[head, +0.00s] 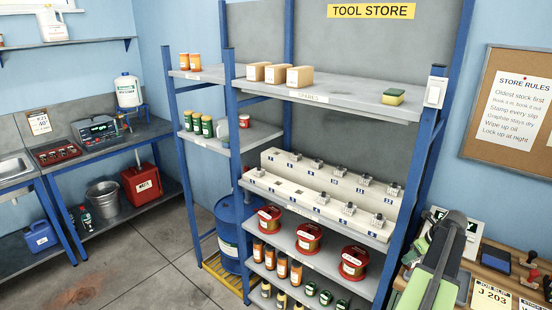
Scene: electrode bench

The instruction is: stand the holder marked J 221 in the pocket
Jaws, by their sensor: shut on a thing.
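A white stepped rack (275,163) stands on the middle shelf of the tool store. Several small grey metal holders (348,209) stand in it in two rows, with small blue labels on its front faces. Their marks are too small to read, so I cannot tell whether one is J 221. I cannot make out which place is the pocket. My green and grey arm rises at the lower right, in front of the bench. My gripper does not show, nor does anything held in it.
A job slip (491,298) on the right bench (509,262) reads J 203. Stamps (531,257) stand there. Blue shelf posts (413,190) flank the rack. A blue drum (228,232) stands left; the floor (135,250) further left is clear.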

